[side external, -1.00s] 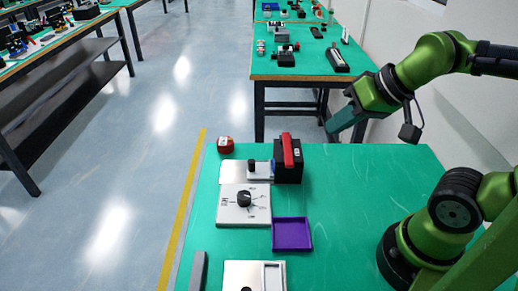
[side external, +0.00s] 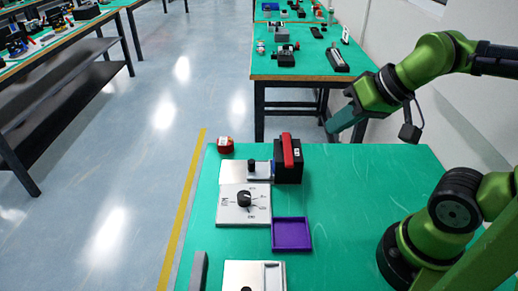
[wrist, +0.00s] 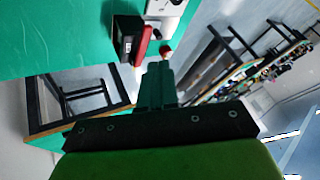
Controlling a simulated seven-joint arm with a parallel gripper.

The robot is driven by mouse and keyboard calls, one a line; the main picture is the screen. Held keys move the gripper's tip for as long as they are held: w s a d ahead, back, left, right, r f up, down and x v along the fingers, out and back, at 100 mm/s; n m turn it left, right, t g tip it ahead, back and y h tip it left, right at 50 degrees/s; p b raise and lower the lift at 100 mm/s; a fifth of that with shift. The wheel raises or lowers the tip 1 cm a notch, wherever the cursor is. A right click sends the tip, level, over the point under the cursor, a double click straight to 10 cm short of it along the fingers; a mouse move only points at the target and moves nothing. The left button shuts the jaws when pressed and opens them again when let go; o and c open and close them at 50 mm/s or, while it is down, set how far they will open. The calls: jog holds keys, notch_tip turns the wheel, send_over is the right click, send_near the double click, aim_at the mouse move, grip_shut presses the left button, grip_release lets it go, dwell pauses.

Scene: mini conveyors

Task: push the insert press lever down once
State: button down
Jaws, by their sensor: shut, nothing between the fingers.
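The insert press is a black block (side external: 289,173) with a red lever (side external: 288,150) on top, at the back of the green table. The lever looks raised, lying along the top of the block. In the wrist view the black press (wrist: 127,38) and its red lever (wrist: 143,46) show at the upper middle. My gripper (side external: 332,132) is shut and empty. It hangs in the air to the right of the press, near the table's back edge, apart from the lever. In the wrist view my gripper (wrist: 158,72) points toward the press area.
A grey plate with a black knob (side external: 251,170) adjoins the press on the left. A dial panel (side external: 230,210), a purple tray (side external: 291,247) and a red round button (side external: 226,144) are nearby. The table's right part is clear. Another bench (side external: 300,70) stands behind.

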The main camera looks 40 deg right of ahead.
dwell(0.4)
jog(key=m+g+y, duration=0.2)
jog(key=m+y, duration=0.4)
jog(key=m, duration=0.6)
send_over(288, 149)
jog(key=d, duration=0.1)
notch_tip(288, 149, down, 3)
jog(key=shift+s, duration=0.1)
jog(key=shift+f, duration=4.45)
jog(key=shift+f, duration=0.1)
